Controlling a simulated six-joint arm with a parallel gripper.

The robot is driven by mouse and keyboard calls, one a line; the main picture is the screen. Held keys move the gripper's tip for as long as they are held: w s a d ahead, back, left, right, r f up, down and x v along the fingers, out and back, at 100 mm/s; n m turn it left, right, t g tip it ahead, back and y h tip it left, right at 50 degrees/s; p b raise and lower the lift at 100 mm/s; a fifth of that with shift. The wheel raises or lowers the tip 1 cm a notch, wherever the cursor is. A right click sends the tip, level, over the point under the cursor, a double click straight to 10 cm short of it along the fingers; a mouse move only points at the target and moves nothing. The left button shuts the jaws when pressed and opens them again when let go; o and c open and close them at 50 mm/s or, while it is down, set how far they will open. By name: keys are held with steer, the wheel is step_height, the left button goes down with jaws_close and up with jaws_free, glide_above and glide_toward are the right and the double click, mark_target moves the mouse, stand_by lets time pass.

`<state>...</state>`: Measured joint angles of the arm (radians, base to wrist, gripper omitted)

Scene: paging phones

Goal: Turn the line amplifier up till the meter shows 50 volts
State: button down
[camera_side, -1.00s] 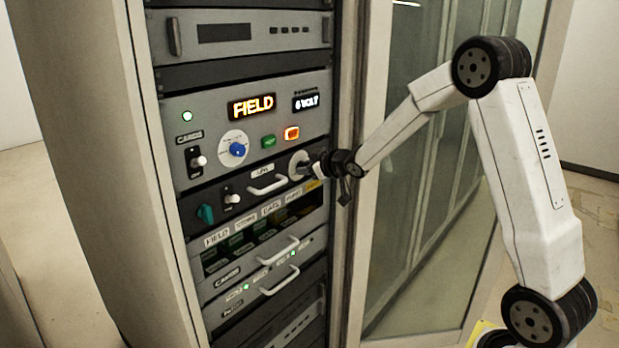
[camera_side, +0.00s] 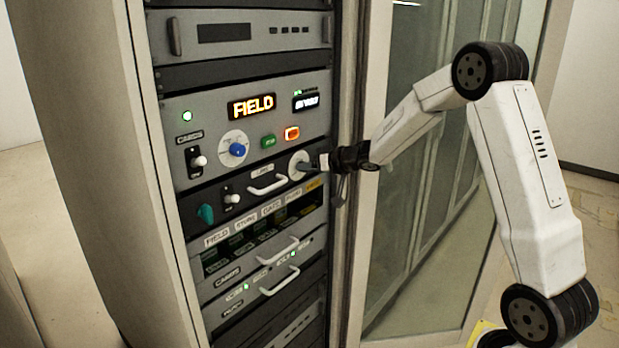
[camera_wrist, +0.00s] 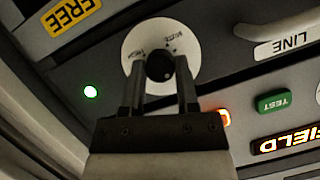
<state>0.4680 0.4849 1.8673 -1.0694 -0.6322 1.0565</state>
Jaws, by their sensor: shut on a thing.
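The line amplifier's knob is a dark round knob (camera_wrist: 160,66) on a white dial (camera_wrist: 190,42). The dial (camera_side: 294,160) also shows in the side view, at the right of the dark panel with the handle. My gripper (camera_side: 308,166) reaches it from the right. In the wrist view my gripper (camera_wrist: 161,75) has one finger on each side of the knob and is shut on it. The meter (camera_side: 306,102) is a small lit display at the upper right of the grey panel. It shows white characters, too blurred to read surely, with small green marks above.
The grey panel has a yellow FIELD display (camera_side: 252,106), a blue knob (camera_side: 237,149), a green button (camera_side: 268,142) and an orange lit button (camera_side: 292,133). A handle (camera_side: 268,187) sits left of the dial. The open cabinet door (camera_side: 415,200) stands close on the right.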

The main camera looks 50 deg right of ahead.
steer(key=m+y, duration=0.1)
steer(key=m, duration=0.1)
steer(key=m+t+y, duration=0.1)
steer(key=m, duration=0.1)
steer(key=m+y, duration=0.1)
steer(key=shift+d+f+m+y, duration=0.1)
steer(key=shift+d+m+y, duration=0.2)
steer(key=shift+m, duration=0.1)
stand_by(0.3)
steer(key=shift+c, duration=1.8)
jaws_free()
steer(key=shift+a, duration=0.1)
steer(key=v, duration=0.7)
steer(key=shift+s, duration=0.4)
